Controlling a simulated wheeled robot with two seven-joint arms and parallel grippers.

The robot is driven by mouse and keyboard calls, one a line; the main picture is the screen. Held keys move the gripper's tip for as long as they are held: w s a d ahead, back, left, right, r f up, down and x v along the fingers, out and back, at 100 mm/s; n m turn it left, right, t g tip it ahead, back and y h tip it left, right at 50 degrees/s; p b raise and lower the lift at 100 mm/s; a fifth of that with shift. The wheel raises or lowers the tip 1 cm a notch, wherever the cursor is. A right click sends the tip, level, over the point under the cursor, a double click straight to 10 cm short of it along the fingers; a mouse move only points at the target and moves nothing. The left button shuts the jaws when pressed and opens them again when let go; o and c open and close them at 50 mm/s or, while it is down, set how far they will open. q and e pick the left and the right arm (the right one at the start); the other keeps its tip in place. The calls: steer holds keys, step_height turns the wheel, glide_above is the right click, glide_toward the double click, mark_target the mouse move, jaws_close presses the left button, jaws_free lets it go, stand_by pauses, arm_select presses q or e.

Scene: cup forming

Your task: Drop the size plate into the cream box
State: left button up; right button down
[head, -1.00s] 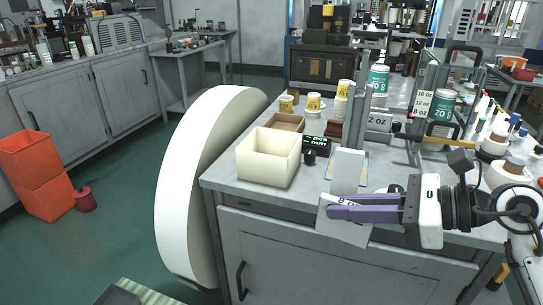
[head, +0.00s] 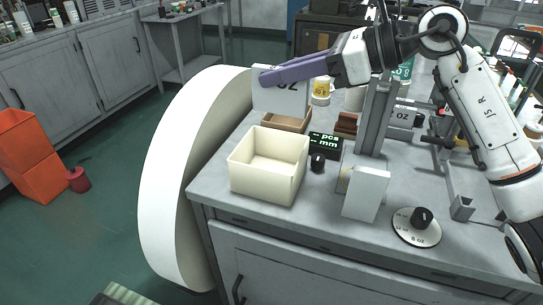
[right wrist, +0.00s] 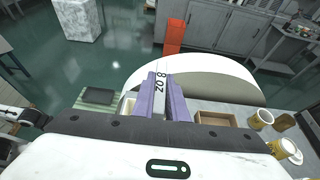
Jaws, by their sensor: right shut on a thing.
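The size plate (head: 282,98) is a white plate with dark lettering, partly covered by the fingers. My right gripper (head: 268,76) is shut on its upper part and holds it upright. In the head view the plate appears above and behind the cream box (head: 262,184), overlapping the back of the small wooden tray. The cream box is open-topped and looks empty, standing at the table's front left corner. In the right wrist view the plate (right wrist: 160,78) reads "8 OZ" between the purple fingers. A sliver of the cream box shows left of them. My left gripper is out of view.
The brown wooden tray (head: 288,121) stands just behind the box. A small display (head: 325,142) and black knob are right of it. A white block (head: 366,193), a metal post and a dial (head: 417,226) stand further right. A large white wheel (head: 165,190) borders the table's left edge.

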mark_target(281, 106)
steer(key=shift+s+f+b, duration=0.35)
steer(key=shift+f+b, duration=0.1)
steer(key=shift+f, duration=0.25)
step_height(281, 106, down, 3)
steer(key=shift+f+b, duration=0.1)
steer(key=shift+b, duration=0.9)
steer(key=shift+f, duration=0.35)
steer(key=shift+f+b, duration=0.15)
steer(key=shift+b, duration=0.15)
steer(key=c, duration=1.7)
jaws_free()
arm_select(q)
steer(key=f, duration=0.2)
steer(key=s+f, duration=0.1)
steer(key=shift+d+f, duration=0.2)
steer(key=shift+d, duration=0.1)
